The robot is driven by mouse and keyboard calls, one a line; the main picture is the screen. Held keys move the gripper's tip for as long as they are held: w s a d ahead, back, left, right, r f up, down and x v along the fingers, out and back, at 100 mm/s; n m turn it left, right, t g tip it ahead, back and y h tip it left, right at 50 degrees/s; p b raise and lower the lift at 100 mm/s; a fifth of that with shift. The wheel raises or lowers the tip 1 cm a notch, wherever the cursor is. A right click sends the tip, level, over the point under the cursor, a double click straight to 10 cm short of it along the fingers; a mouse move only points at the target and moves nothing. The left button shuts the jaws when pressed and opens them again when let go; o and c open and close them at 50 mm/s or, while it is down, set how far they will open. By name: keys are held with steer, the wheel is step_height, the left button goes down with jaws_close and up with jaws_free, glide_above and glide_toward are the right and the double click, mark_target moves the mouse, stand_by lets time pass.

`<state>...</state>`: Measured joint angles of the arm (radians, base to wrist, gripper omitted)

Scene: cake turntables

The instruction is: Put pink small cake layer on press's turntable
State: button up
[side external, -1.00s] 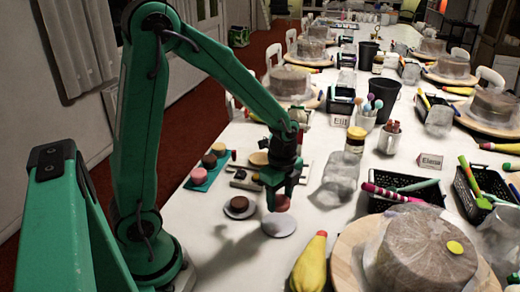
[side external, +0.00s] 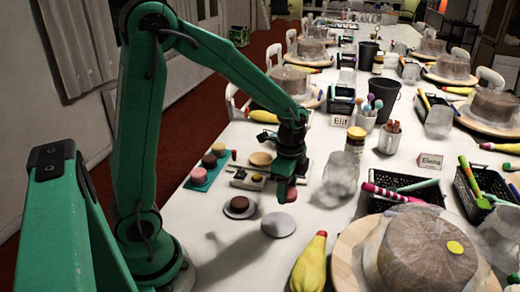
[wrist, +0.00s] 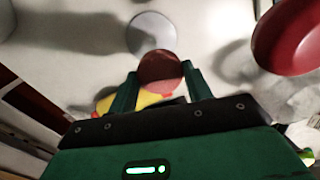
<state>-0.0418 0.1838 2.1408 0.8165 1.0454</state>
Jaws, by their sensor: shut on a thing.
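My gripper (side external: 287,178) is shut on a small pink cake layer (side external: 292,194), holding it in the air above the table, a little above and right of an empty pale turntable (side external: 279,225) in the side view. In the wrist view the layer (wrist: 160,70) looks reddish-brown between the green fingers (wrist: 160,88); the pale turntable (wrist: 150,32) shows just beyond it. I cannot tell which turntable is the press's.
A teal board (side external: 205,184) with several small layers lies at the left. A yellow piping bag (side external: 310,262) lies at the front. A red round thing (wrist: 292,35) fills the wrist view's upper right.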

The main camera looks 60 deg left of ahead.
steer(key=w+d+r+n, duration=0.1)
steer(key=w+r+n, duration=0.3)
steer(key=r+n, duration=0.5)
steer(key=shift+w+d+n, duration=0.25)
steer(key=shift+w+n, duration=0.05)
steer(key=shift+n, duration=0.9)
step_height(320, 180, up, 5)
steer(key=s+a+n, duration=0.3)
steer(key=s+a, duration=0.8)
steer(key=s, duration=0.1)
step_height(320, 180, down, 13)
steer(key=s+a+f, duration=0.1)
steer(key=a+f, duration=0.1)
steer(key=a, duration=0.1)
steer(key=a+f, duration=0.2)
steer(key=a, duration=0.2)
steer(key=s+a+f, duration=0.1)
steer(key=a+f, duration=0.1)
steer(key=a, duration=0.2)
steer(key=shift+s+a+f, duration=0.15)
steer(key=shift+s+f, duration=0.15)
steer(key=shift+f, duration=0.1)
